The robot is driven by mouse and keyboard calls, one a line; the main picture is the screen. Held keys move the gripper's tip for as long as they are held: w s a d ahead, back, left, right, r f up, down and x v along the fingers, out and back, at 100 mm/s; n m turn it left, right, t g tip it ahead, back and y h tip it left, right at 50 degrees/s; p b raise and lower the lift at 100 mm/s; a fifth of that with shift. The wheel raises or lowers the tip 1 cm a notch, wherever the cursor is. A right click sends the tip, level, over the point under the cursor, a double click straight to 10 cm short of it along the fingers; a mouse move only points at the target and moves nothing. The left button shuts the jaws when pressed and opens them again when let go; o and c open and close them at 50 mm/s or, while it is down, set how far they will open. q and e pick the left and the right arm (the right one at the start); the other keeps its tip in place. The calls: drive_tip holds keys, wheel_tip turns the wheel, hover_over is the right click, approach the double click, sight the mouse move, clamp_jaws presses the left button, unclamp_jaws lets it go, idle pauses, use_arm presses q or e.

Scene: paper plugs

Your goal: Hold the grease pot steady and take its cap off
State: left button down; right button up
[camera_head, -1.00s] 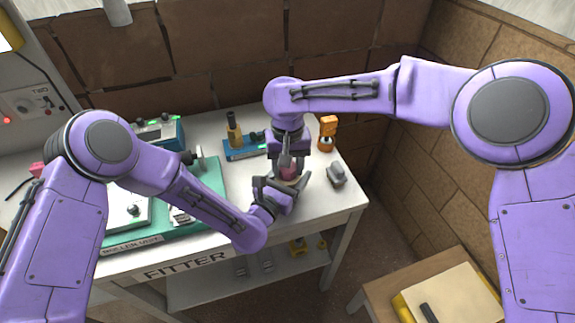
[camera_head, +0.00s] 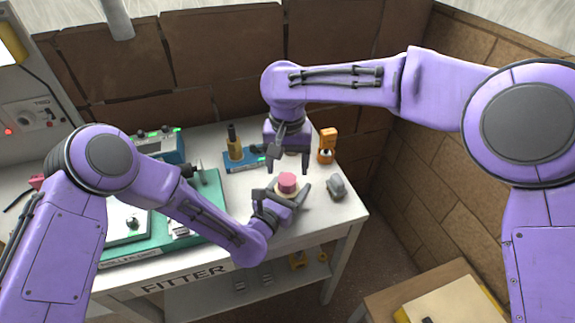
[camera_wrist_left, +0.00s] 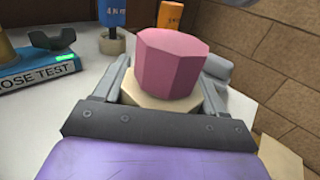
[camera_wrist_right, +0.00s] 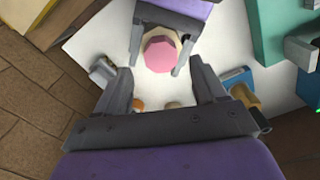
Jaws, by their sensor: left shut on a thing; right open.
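The grease pot is a pale cream body (camera_wrist_left: 158,102) with a pink faceted cap (camera_wrist_left: 170,62) on top. It stands upright on the table, and the cap also shows in the head view (camera_head: 287,181) and the right wrist view (camera_wrist_right: 159,54). My left gripper (camera_head: 286,194) is shut on the pot body, one finger on each side below the cap. My right gripper (camera_head: 288,168) is open and empty, pointing down above the cap. In the right wrist view its fingers (camera_wrist_right: 161,70) are spread apart, with the cap seen between them.
A blue gauge block (camera_head: 240,160) with a brass part stands behind left. A green tray (camera_head: 208,205) lies left. The white table's front right is clear.

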sight(287, 180)
wheel_tip(287, 180, up, 2)
drive_tip(key=m, duration=0.4)
drive_tip(key=shift+a+m, duration=0.1)
drive_tip(key=shift+m, duration=0.3)
wheel_tip(287, 180, down, 8)
drive_tip(key=shift+r, duration=0.25)
drive_tip(key=c, duration=1.1)
drive_tip(key=n, duration=0.6)
drive_tip(key=shift+n, duration=0.4)
